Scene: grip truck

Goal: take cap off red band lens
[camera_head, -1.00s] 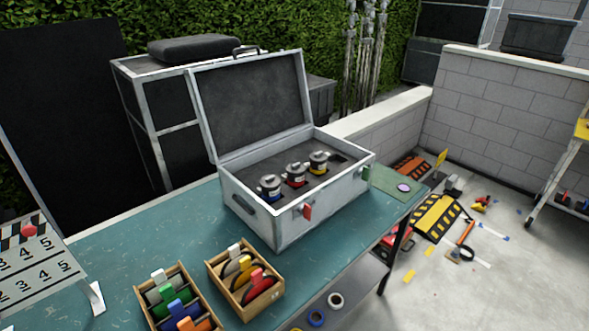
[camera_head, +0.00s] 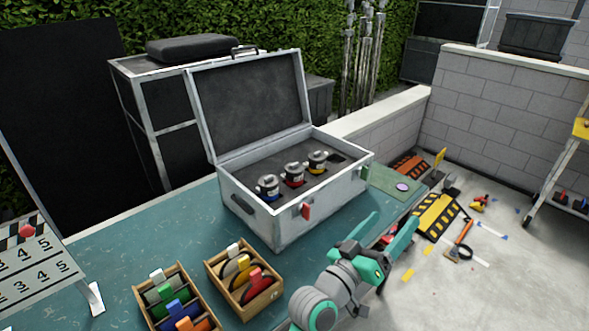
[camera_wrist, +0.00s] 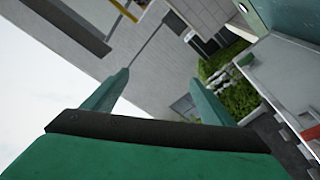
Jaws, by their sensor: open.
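The red band lens (camera_head: 293,180) stands upright in the dark foam of an open silver case (camera_head: 282,225) on the teal table. It is the middle one of three lenses, between a blue band lens (camera_head: 268,188) and a yellow band lens (camera_head: 317,163). A light-coloured cap (camera_head: 293,167) appears to be on top of it; its detail is too small to tell. My gripper (camera_head: 397,215) is open and empty, right of and in front of the case, well apart from the lenses. In the wrist view my gripper (camera_wrist: 163,83) has nothing between its fingers, and no lens shows.
The case lid (camera_head: 252,103) stands open behind the lenses. A green mat (camera_head: 385,185) with a purple disc lies right of the case.

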